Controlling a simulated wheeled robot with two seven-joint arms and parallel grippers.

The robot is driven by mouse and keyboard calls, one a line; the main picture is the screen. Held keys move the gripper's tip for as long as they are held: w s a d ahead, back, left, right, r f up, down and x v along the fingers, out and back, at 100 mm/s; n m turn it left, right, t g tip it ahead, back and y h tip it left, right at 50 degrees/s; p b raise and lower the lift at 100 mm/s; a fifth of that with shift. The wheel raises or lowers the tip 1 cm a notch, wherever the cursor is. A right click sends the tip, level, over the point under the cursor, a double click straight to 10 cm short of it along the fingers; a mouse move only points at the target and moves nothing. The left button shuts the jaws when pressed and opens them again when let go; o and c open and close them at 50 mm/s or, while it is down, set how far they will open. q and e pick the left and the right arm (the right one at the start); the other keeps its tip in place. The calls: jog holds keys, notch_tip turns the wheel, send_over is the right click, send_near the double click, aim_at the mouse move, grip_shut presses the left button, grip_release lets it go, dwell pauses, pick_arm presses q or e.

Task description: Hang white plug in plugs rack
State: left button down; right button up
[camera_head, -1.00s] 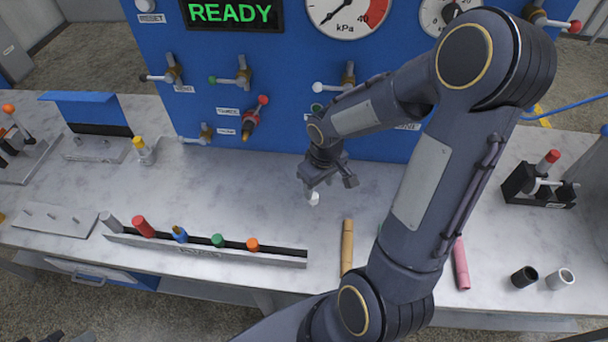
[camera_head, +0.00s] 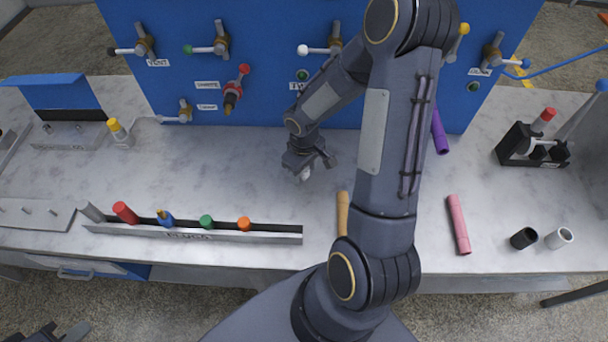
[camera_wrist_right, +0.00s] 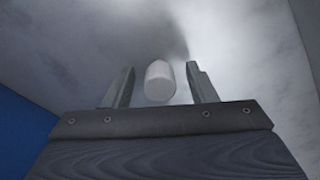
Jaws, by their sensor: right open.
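The white plug (camera_head: 305,174) stands on the grey marbled worktop in front of the blue panel. In the right wrist view the white plug (camera_wrist_right: 159,82) shows between the two fingers, with gaps on both sides. My right gripper (camera_head: 311,164) is open and right at the plug, partly covering it in the head view; its fingers also show in the wrist view (camera_wrist_right: 161,72). The plugs rack (camera_head: 265,237) is a long grey rail nearer the front edge, holding grey, red, blue, green and orange plugs. Part of my left gripper (camera_head: 55,334) shows at the bottom left; its jaws are unclear.
Valves and hose fittings stick out of the blue panel (camera_head: 270,125) behind my right gripper. A tan tube (camera_head: 342,213), a pink tube (camera_head: 458,224), black (camera_head: 523,238) and white cylinders (camera_head: 559,237) lie to the right. The worktop between plug and rack is clear.

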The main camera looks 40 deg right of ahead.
jog(key=shift+r, duration=0.1)
jog(key=c, duration=1)
jog(key=shift+c, duration=0.2)
pick_arm(q)
jog(key=shift+r, duration=0.15)
pick_arm(e)
jog(key=shift+r, duration=0.1)
